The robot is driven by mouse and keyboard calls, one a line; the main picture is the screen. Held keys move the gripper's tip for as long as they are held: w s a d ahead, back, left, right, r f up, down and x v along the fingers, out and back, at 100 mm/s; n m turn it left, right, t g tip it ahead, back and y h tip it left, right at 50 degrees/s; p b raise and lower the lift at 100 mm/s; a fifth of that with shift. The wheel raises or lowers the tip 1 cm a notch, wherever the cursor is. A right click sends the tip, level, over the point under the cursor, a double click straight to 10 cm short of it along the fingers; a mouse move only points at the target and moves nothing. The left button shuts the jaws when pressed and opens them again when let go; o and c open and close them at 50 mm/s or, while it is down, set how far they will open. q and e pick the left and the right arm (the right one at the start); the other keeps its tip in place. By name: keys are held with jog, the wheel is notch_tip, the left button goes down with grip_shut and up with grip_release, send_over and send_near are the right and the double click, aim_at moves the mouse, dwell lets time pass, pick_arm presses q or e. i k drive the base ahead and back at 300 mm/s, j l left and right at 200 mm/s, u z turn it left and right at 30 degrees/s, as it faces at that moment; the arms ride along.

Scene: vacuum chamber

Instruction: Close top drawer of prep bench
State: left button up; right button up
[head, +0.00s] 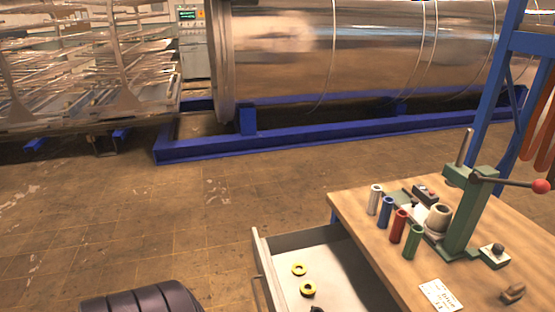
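The prep bench (385,262) with a wooden top stands at the lower right. Its top drawer (285,241) is pulled out toward the left, and the frame's bottom edge cuts it off. Inside the drawer lie a yellow ring (299,269), a second yellow and black ring (308,289) and a dark item at the bottom edge. A bar handle (259,290) shows on the drawer's left-facing front. Neither of my grippers is in view. A dark ribbed rounded shape at the bottom left may be part of my own arm; I cannot tell.
On the bench stand several coloured cylinders (398,225), a green lever press (467,210) with a red knob, and a white card (440,295). A large metal chamber (370,50) on a blue frame lies behind. Metal racks (85,65) stand at left. The tiled floor between is clear.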

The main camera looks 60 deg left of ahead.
aim_at(335, 281)
jog(key=u, duration=1.75)
